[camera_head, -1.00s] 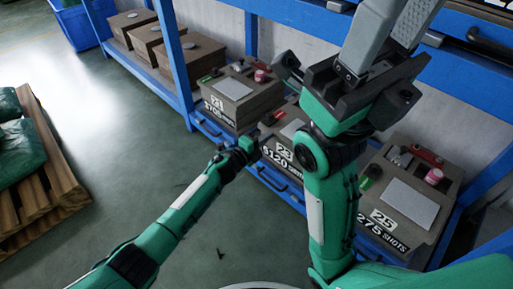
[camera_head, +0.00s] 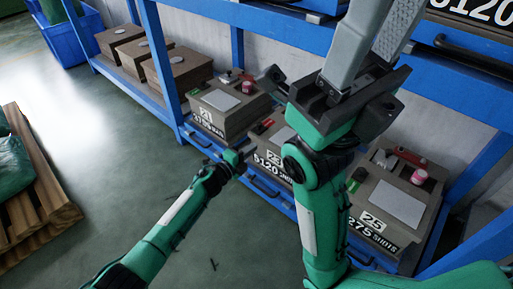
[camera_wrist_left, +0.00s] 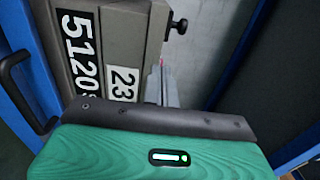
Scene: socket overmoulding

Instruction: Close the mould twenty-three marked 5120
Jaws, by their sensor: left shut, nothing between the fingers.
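Mould 23 (camera_head: 284,138), a grey-brown block marked 5120, stands on the blue shelf between moulds 21 and 25. Its front labels also show, turned sideways, in the left wrist view (camera_wrist_left: 103,24). My right arm hides part of its top, so I cannot tell how its upper part sits. My left gripper (camera_head: 236,160) is shut and empty by the front of mould 23, near the label. In the left wrist view its silver fingers (camera_wrist_left: 162,86) are beside the upper front edge; contact is unclear. My right gripper (camera_head: 372,45) is raised close to the head camera.
Mould 21 (camera_head: 225,110) stands to the left and mould 25 (camera_head: 395,185) to the right, with little room between. Drawer handles (camera_head: 262,187) stick out below mould 23. A wooden pallet (camera_head: 45,205) lies at left.

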